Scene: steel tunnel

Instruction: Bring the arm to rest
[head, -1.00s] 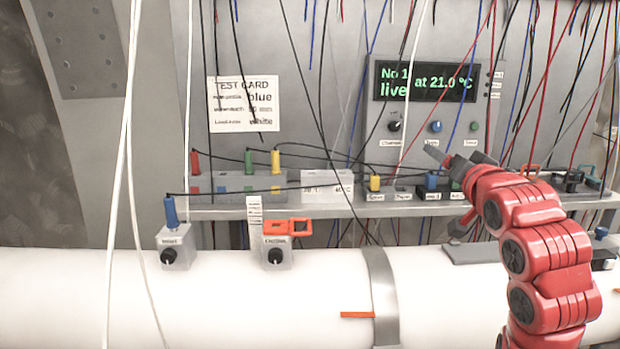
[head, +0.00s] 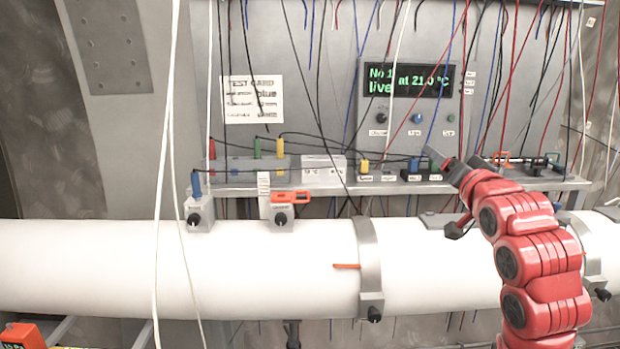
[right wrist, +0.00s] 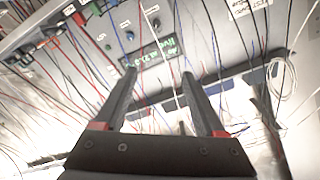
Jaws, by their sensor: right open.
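My right arm is red and rises from the lower right of the head view. Its gripper (head: 462,168) is at the arm's upper end, in front of the shelf's right part and above the white pipe. In the right wrist view the two dark fingers (right wrist: 158,88) are apart with nothing between them. Cables and a panel with a green-lit display (right wrist: 150,52) show beyond the fingers. My left gripper is not in view.
A grey shelf (head: 390,187) carries coloured plugs and boxes. The white pipe (head: 270,260) crosses below, with a metal clamp band (head: 370,262) and an orange strip (head: 346,266). Two knob boxes (head: 199,216) (head: 281,216) sit on it. Many loose cables hang in front of the display panel (head: 409,81).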

